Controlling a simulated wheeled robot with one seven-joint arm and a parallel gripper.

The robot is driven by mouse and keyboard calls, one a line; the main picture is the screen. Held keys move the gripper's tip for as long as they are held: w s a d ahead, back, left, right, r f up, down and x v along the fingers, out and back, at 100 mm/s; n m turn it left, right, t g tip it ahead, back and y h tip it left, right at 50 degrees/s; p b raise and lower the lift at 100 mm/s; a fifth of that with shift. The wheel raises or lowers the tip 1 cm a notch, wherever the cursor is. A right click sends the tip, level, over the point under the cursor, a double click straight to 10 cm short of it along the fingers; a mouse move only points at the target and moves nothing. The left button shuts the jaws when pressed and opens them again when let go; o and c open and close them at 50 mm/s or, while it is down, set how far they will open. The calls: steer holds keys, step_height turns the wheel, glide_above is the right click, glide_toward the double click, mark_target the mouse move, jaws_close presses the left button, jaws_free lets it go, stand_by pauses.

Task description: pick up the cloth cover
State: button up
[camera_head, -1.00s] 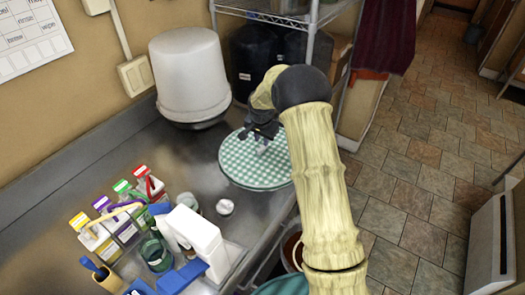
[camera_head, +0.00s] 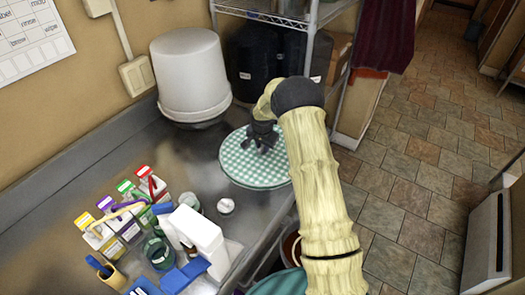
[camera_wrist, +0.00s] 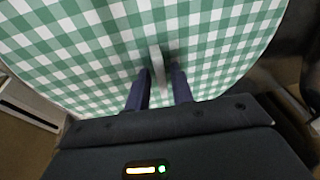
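The cloth cover (camera_head: 245,170) is a round green-and-white checked piece lying on the metal counter. It fills much of the wrist view (camera_wrist: 75,45). A narrow grey upright piece (camera_wrist: 158,65) stands up from its checked top. My gripper (camera_head: 262,145) points down over the cover's upper right part in the head view. In the wrist view my gripper (camera_wrist: 160,75) has its two dark fingers apart, with the grey piece between them. The fingers look open, not pressed on the piece. Whatever lies under the cover is hidden.
A white upturned bucket (camera_head: 190,75) stands behind on the left. Dark containers (camera_head: 252,60) sit on a wire shelf (camera_head: 290,18) at the back. Colour-labelled packets (camera_head: 110,215), a white box (camera_head: 195,230) and a green jar (camera_head: 158,252) crowd the front left counter.

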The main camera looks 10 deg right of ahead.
mark_target(263, 147)
stand_by(0.3)
jaws_close()
step_height(263, 147, up, 10)
steer(key=b, duration=0.2)
stand_by(0.5)
steer(key=shift+r, duration=0.1)
stand_by(0.3)
